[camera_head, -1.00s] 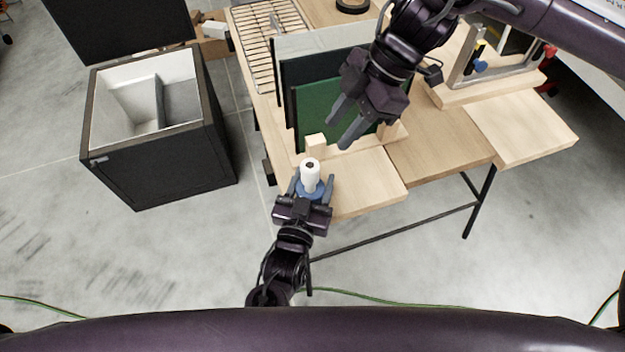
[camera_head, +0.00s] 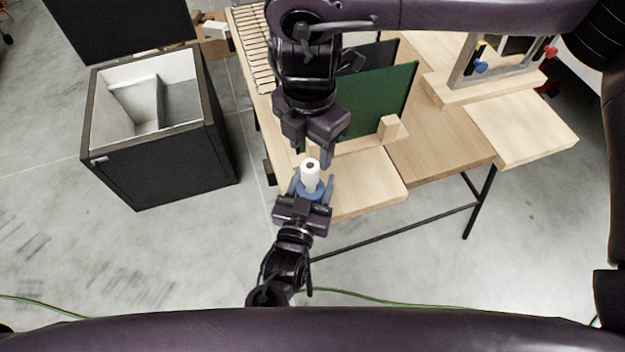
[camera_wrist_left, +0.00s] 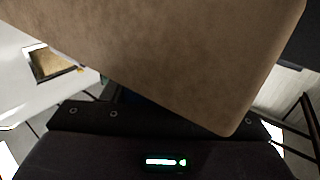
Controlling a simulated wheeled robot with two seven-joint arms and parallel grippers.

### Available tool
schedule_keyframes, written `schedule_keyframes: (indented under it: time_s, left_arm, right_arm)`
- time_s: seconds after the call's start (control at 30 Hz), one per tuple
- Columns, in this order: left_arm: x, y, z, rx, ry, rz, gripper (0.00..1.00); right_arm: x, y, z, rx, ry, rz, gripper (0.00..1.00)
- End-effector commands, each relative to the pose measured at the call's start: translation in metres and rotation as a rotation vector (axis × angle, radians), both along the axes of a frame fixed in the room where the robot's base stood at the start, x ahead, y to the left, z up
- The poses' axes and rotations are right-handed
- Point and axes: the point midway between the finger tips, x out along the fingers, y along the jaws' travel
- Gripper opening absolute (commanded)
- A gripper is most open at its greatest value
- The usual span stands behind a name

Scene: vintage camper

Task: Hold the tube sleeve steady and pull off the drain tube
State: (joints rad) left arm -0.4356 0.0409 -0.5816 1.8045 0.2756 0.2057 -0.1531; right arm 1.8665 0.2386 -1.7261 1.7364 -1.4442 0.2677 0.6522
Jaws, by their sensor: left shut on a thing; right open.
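The white drain tube (camera_head: 310,177) stands upright in the blue tube sleeve (camera_head: 313,191) at the front left corner of the table. It has a dark hole in its top. My left gripper (camera_head: 311,187) is shut on the blue sleeve, one finger on each side. My right gripper (camera_head: 313,157) is open, just behind and above the tube's top, with its fingers pointing down toward it. Whether its fingers touch the tube cannot be told. In the left wrist view a wooden board's underside fills the upper part, and neither the tube nor the sleeve shows.
A clamp frame (camera_head: 470,72) stands at the right. An open black box (camera_head: 165,165) is on the floor at left. The front board (camera_head: 367,187) is clear.

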Motion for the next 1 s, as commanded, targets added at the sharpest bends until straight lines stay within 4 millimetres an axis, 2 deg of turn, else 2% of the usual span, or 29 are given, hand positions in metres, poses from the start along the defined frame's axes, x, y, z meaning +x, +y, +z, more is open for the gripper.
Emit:
schedule_keyframes:
  time_s: [0.3,0.5,0.9,1.0]
  left_arm:
    - [0.000,0.000,0.000,-0.001,0.000,-0.001,0.27]
    - [0.000,0.000,0.000,-0.001,0.000,-0.001,0.27]
    - [0.000,0.000,0.000,-0.001,0.000,-0.001,0.27]
    - [0.000,0.000,0.000,-0.001,0.000,-0.001,0.27]
  right_arm:
    - [-0.001,0.000,-0.044,0.002,0.005,-0.002,0.51]
    - [-0.001,0.000,-0.061,0.003,0.002,-0.001,0.51]
    - [0.000,0.000,-0.066,0.003,0.002,-0.002,0.51]
    - [0.000,0.000,-0.066,0.003,0.002,-0.002,0.38]
